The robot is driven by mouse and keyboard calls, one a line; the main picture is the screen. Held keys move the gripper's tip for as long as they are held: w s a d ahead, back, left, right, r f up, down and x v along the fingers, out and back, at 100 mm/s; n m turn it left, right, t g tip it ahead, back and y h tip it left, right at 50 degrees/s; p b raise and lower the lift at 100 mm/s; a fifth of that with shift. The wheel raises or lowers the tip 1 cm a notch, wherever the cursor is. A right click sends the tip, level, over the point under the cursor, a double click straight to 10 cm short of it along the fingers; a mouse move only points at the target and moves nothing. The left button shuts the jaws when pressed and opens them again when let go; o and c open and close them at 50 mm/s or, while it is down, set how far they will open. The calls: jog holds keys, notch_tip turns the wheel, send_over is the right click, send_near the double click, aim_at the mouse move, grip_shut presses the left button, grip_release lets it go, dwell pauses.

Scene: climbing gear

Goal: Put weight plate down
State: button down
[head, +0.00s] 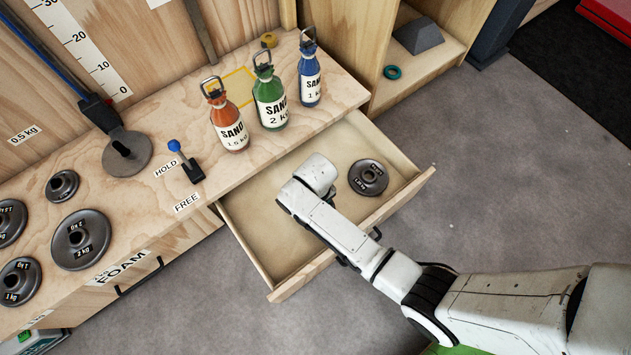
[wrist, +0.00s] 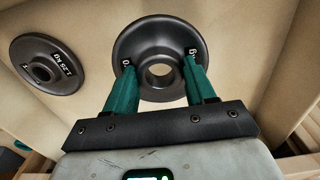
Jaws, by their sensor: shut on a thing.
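In the wrist view my gripper (wrist: 160,82) has its green fingers on a dark round weight plate (wrist: 160,38) with a hole in its middle. The fingers cover most of its label, so its weight cannot be read. Light drawer floor shows behind it; whether the plate touches that floor I cannot tell. In the head view my white arm reaches over the open drawer (head: 255,215) and hides the gripper and the held plate. A second dark plate (head: 368,178) lies in the drawer to the right; in the wrist view this 1.25 kg plate (wrist: 45,62) is at the left.
Orange (head: 230,118), green (head: 269,95) and blue (head: 309,72) sand bottles stand on the wooden bench above the drawer. Several plates, such as a 2 kg plate (head: 80,240), lie on the bench at left. A blue-knobbed lever (head: 185,162) stands between HOLD and FREE labels.

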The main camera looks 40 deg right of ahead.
jog(key=shift+w+f+b, duration=0.1)
jog(key=shift+f+b, duration=1.6)
jog(key=shift+f, duration=1.55)
jog(key=shift+f, duration=0.15)
jog(key=shift+c, duration=1.9)
grip_release()
notch_tip(320, 180, up, 12)
jog(key=p, duration=0.6)
jog(key=shift+p, duration=0.3)
jog(key=s+d+r, duration=0.4)
jog(key=s+r, duration=0.3)
jog(key=s, duration=0.1)
jog(key=s+d+r+t, duration=0.1)
jog(key=s+d+r, duration=0.2)
jog(key=s+r, duration=0.5)
jog(key=shift+s+d, duration=0.35)
jog(key=shift+s, duration=0.1)
